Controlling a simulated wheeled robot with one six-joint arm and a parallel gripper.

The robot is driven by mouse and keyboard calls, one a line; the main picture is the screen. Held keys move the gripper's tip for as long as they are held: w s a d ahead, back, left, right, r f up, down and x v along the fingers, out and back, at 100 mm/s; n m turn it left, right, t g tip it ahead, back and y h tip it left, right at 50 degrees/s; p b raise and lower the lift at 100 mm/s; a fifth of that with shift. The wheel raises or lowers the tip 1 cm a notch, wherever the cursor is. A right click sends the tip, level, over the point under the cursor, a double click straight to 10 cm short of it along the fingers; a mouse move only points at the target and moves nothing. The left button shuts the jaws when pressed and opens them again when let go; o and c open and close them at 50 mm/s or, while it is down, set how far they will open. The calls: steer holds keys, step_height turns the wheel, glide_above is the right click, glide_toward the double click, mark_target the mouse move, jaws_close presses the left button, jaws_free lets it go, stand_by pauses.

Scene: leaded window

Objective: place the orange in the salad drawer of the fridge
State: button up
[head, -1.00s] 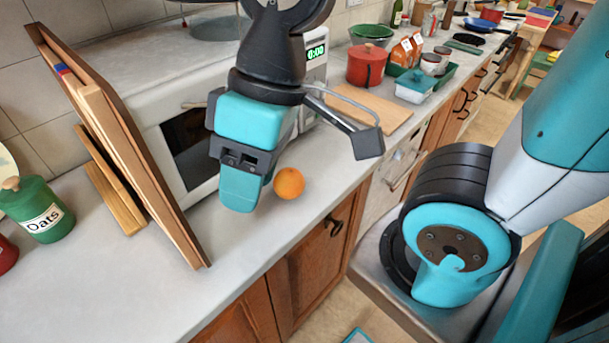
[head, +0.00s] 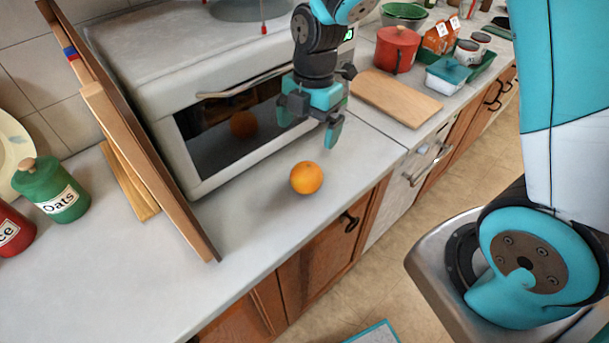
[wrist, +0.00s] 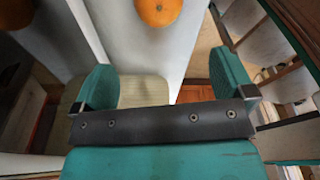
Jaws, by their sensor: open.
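The orange (head: 306,178) rests on the light worktop in front of the white microwave, near the counter's front edge. It also shows in the wrist view (wrist: 159,10), at the top, cut off by the frame and beyond the fingers. My gripper (head: 308,122) is open and empty, above and behind the orange in the head view, in front of the microwave's right side. In the wrist view its two teal fingers (wrist: 158,88) are spread apart with nothing between them. No fridge or salad drawer can be made out in these frames.
The microwave (head: 150,85) stands behind the orange. Wooden boards (head: 135,140) lean at its left, beside a green oats jar (head: 55,190). A chopping board (head: 396,97) and a red pot (head: 397,48) lie to the right. The worktop at front left is clear.

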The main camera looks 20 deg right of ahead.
mark_target(307, 166)
steer(key=shift+w+d+f+n, duration=0.2)
steer(key=shift+w+f+n, duration=0.15)
steer(key=shift+f, duration=0.2)
steer(key=shift+w+d+f+n, duration=0.2)
steer(key=shift+f+n, duration=0.25)
steer(key=shift+f, duration=0.05)
steer(key=f, duration=0.2)
steer(key=f+p, duration=0.1)
steer(key=f, duration=0.1)
steer(key=f+p, duration=0.1)
steer(key=f, duration=0.1)
steer(key=shift+s+a+f, duration=0.25)
steer(key=shift+a+f, duration=0.1)
steer(key=shift+s+a+f+p, duration=0.15)
steer(key=shift+f+p, duration=0.3)
steer(key=shift+f, duration=0.4)
steer(key=shift+s+f+p, duration=0.2)
steer(key=shift+f+p, duration=0.2)
steer(key=shift+f, duration=0.5)
steer(key=shift+s+a+f+p, duration=0.15)
steer(key=shift+f+p, duration=0.3)
steer(key=shift+f, duration=0.4)
steer(key=shift+c, duration=0.2)
steer(key=c, duration=1)
